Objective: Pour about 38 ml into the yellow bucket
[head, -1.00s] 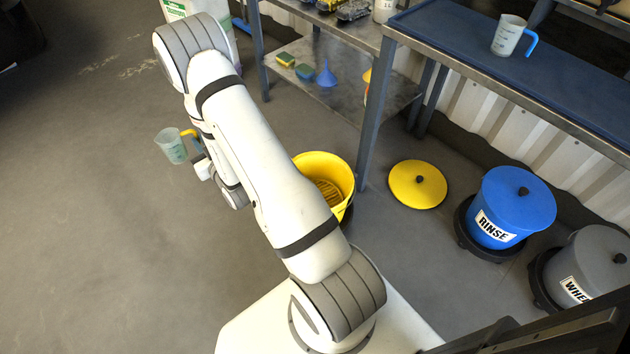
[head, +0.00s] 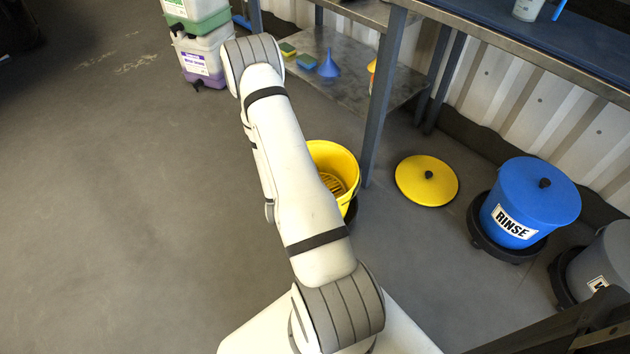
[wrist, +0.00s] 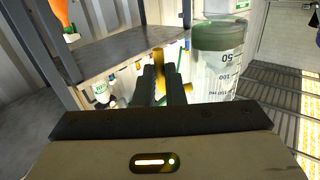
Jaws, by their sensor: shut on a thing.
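The yellow bucket (head: 348,157) stands on the floor just right of my arm in the head view. It is open, with a yellow grid inside, and my arm hides its left part. My gripper (wrist: 165,88) is shut on the yellow handle (wrist: 158,62) of a clear measuring jug (wrist: 215,72) in the wrist view. The jug shows marks 50 and 100 and a green liquid-like band at its picture-top end. I cannot tell its true tilt or exact level. The gripper and jug are hidden behind my arm in the head view.
A yellow lid (head: 427,182) lies on the floor right of the bucket. The blue RINSE bucket (head: 525,200) and a grey bucket (head: 605,262) stand farther right. Floor at left is clear.

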